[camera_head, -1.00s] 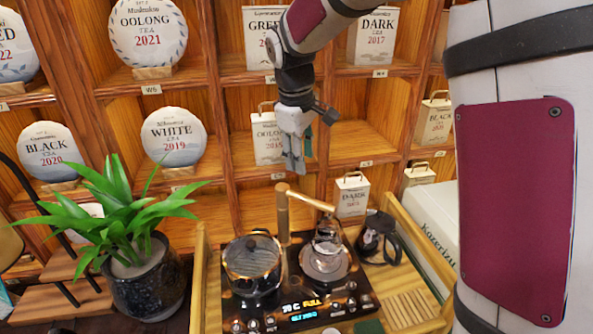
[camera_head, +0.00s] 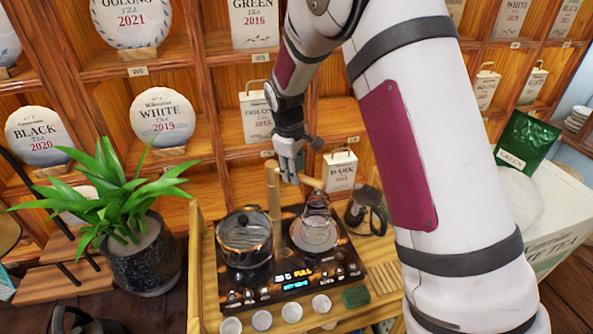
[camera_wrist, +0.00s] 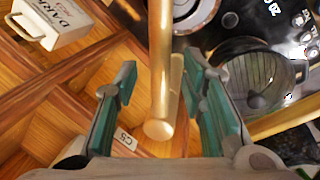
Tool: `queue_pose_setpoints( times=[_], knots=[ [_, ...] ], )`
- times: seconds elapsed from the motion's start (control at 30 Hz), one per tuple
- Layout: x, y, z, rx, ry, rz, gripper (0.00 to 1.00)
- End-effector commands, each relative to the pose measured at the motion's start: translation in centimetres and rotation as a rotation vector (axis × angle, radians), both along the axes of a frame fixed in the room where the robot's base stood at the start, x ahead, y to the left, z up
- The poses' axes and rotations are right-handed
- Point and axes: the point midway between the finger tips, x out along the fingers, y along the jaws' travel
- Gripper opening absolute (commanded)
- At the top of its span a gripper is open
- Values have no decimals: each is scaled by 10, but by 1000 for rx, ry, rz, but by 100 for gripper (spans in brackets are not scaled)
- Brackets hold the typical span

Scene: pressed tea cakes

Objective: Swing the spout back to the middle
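The spout is a light wooden bar (camera_head: 309,182) on top of an upright wooden post (camera_head: 273,200). In the head view it points right, over the side with the glass kettle (camera_head: 316,215). In the wrist view the bar (camera_wrist: 161,60) runs up the picture from its round end (camera_wrist: 158,130). My gripper (camera_head: 290,178) is at the bar near the post. In the wrist view its open fingers (camera_wrist: 160,90) stand on either side of the bar, with gaps showing. Contact cannot be seen. My fingers partly hide the bar in the head view.
A lidded glass pot (camera_head: 245,240) stands left of the kettle on the black heater panel (camera_head: 290,285). A dark pitcher (camera_head: 365,212) is to the right. Several small cups (camera_head: 292,312) line the front. A potted plant (camera_head: 145,260) stands left; shelves with tea rise behind.

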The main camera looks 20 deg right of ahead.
Motion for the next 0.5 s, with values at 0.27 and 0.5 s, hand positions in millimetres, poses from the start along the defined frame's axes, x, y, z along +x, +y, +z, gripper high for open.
queue_pose_setpoints(
  times=[0.27,0.5],
  knots=[
    [2,-1,-10,0,-1,0,37],
    [2,-1,-10,1,-1,0,21]
  ],
)
